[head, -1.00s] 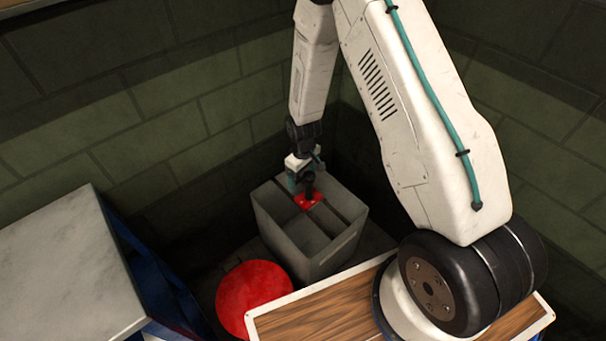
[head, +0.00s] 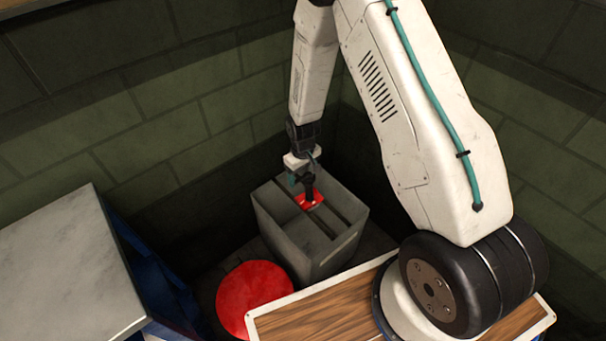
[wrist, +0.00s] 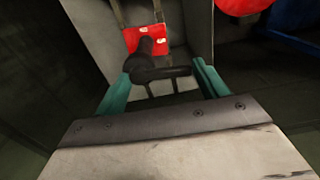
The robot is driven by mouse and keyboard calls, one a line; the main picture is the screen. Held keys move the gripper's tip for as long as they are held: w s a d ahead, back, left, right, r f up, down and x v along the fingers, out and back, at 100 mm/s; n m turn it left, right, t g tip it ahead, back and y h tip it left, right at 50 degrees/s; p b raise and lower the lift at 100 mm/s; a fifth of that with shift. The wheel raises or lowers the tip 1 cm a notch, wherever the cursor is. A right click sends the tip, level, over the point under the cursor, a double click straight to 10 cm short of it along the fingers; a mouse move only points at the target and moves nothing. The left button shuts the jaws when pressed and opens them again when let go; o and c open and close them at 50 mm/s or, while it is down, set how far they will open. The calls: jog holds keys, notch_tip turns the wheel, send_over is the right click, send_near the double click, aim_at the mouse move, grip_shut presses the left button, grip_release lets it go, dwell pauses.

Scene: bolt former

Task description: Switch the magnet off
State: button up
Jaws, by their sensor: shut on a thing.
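The magnet is a grey box (head: 322,258) with grooves in its top, standing on the floor by the wall. A red plate (head: 318,199) with small white marks lies on its top; it also shows in the wrist view (wrist: 146,38). A black lever handle (wrist: 150,66) rises over the red plate. My gripper (head: 302,182) is at the handle on top of the box, its teal fingers on either side of the handle's crossbar in the wrist view (wrist: 160,82). It is shut on the handle. The fingertips are partly hidden in the head view.
A round red disc (head: 253,298) lies in front of the box on the left. A grey-topped table (head: 60,265) with blue sides stands at the left. A wood-topped surface with a white rim (head: 320,318) is at the front. Green block walls close in behind.

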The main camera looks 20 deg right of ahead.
aim_at(303, 178)
jog(key=o, duration=0.8)
jog(key=shift+o, duration=0.2)
notch_tip(303, 178, up, 8)
jog(key=shift+f, duration=0.1)
jog(key=shift+s, duration=0.1)
jog(key=s+d+r+m, duration=0.1)
jog(key=s+r, duration=1.4)
jog(key=r, duration=0.3)
jog(key=s+d+r+m+t, duration=0.1)
jog(key=s+r+m, duration=0.1)
jog(key=s+r, duration=1.4)
notch_tip(303, 178, up, 3)
jog(key=shift+s+r, duration=0.1)
jog(key=shift+s, duration=0.05)
